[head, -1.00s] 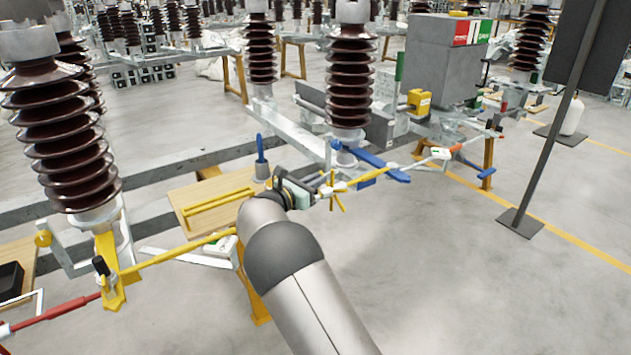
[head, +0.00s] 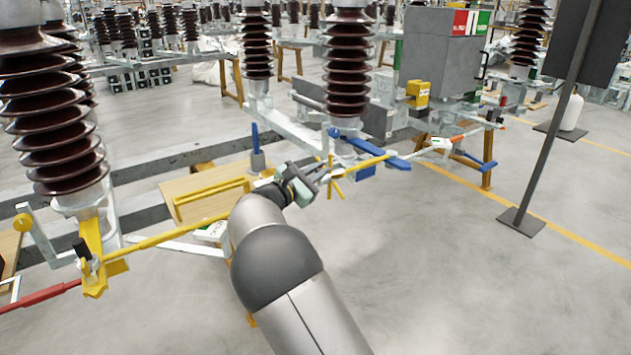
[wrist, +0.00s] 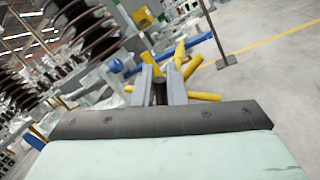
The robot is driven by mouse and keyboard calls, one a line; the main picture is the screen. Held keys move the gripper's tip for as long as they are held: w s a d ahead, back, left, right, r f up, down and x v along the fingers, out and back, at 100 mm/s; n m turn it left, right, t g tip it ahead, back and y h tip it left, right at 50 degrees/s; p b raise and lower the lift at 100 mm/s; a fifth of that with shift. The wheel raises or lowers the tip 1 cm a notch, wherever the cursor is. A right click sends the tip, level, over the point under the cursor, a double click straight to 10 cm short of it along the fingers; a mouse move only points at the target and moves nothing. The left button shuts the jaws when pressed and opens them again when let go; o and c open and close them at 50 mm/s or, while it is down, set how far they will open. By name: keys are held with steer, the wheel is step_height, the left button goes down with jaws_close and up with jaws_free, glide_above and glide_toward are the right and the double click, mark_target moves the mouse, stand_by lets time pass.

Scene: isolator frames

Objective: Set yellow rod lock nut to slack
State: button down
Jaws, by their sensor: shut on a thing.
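The yellow rod (head: 165,234) runs from a yellow bracket at lower left, behind my arm, toward the blue lever at right. The yellow rod lock nut (head: 334,179), with yellow spokes, sits on the rod just right of my gripper (head: 321,172). In the wrist view, my gripper (wrist: 161,90) has its two grey fingers close together on part of the nut. Yellow spokes of the lock nut (wrist: 193,66) stick out beyond and right of the fingers. The gripped part itself is mostly hidden, and the nut's setting cannot be read.
A blue lever (head: 375,155) lies just beyond the nut, below a brown insulator (head: 347,75). A wooden table (head: 170,190) with yellow bars and an upright blue handle (head: 256,140) stand left of the gripper. A dark sign post (head: 550,130) is at right. Front right floor is clear.

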steer(key=shift+s+d+f+m+h+b, duration=0.15)
steer(key=shift+s+f+m+b, duration=0.05)
steer(key=shift+m+b, duration=0.5)
steer(key=shift+s+d+f+m+h+b, duration=0.1)
steer(key=shift+s+f+m+h+b, duration=0.15)
steer(key=shift+m+b, duration=0.5)
steer(key=shift+s+d+f+m+h+b, duration=0.1)
steer(key=shift+s+d+f+m+b, duration=0.1)
steer(key=shift+m+b, duration=0.5)
steer(key=c, duration=1.6)
jaws_free()
steer(key=s+d+r, duration=0.1)
steer(key=s+r, duration=0.3)
steer(key=s+d+r+p, duration=0.1)
steer(key=s+r, duration=0.3)
steer(key=s, duration=0.1)
steer(key=s+d+r+p, duration=0.1)
steer(key=s+r, duration=0.3)
steer(key=r, duration=0.1)
steer(key=shift+s+d, duration=0.25)
steer(key=shift+d, duration=0.05)
